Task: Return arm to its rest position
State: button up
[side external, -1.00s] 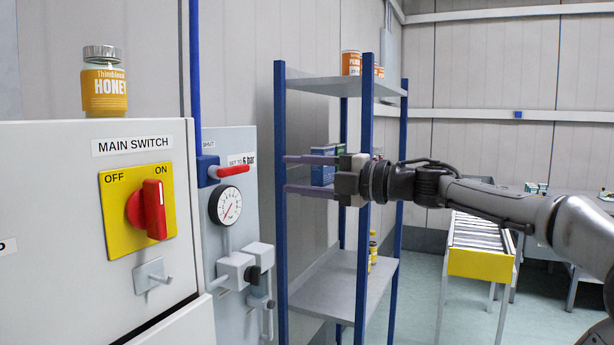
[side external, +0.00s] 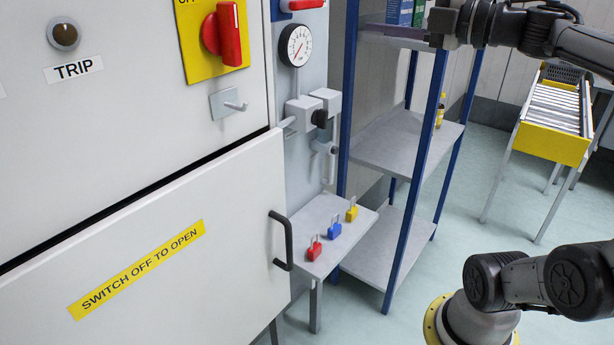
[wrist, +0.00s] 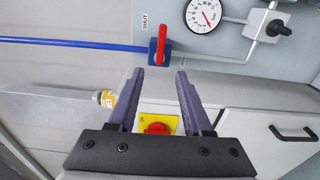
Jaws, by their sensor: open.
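My gripper (wrist: 160,88) is open in the wrist view, with two dark purple fingers apart and nothing between them. The switch also shows in the wrist view (wrist: 157,129), low between the fingers. The red valve handle (wrist: 162,43) is ahead of the fingertips, with no visible contact.
A blue-post shelf (side external: 383,138) stands behind my gripper. A small table (side external: 340,250) holds red, blue and yellow padlocks. A pressure gauge (side external: 296,46) is on the panel. A yellow-ended roller conveyor (side external: 549,144) stands at the right. The floor between shelf and conveyor is clear.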

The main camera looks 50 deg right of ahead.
jog(key=a+r+y, duration=0.1)
jog(key=a+y, duration=0.3)
jog(key=a, duration=0.3)
jog(key=s+d+f+m+g+h, duration=0.1)
jog(key=d+f+m+g+h, duration=0.15)
jog(key=f+m, duration=0.45)
jog(key=d+f+m+g+h, duration=0.1)
jog(key=f+m+h, duration=0.3)
jog(key=f+m, duration=0.35)
jog(key=s+a+f+m+g+y, duration=0.2)
jog(key=s+f+g, duration=0.7)
jog(key=f, duration=0.5)
jog(key=shift+s+a+f+m, duration=0.25)
jog(key=shift+s+a+m, duration=0.45)
jog(key=shift+s+m, duration=0.3)
jog(key=shift+c, duration=0.2)
